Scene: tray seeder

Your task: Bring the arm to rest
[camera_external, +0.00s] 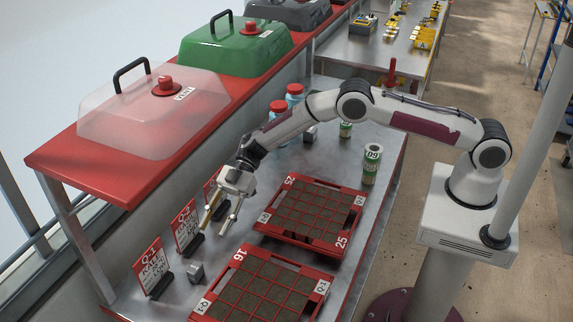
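My gripper (221,217) hangs over the left part of the metal bench (340,265), pointing down. Its two fingers are spread apart, with nothing visible between them. It is left of the red tray marked 25 (338,240) and in front of the small sign cards. My arm reaches across the bench from its base at the right. Whether the fingertips touch the bench or a card is hard to tell.
A second red tray (197,308) sits nearer. Sign cards (152,268) and a small grey block (196,273) stand at left. A numbered can (371,163) and red-capped bottles (278,107) stand behind.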

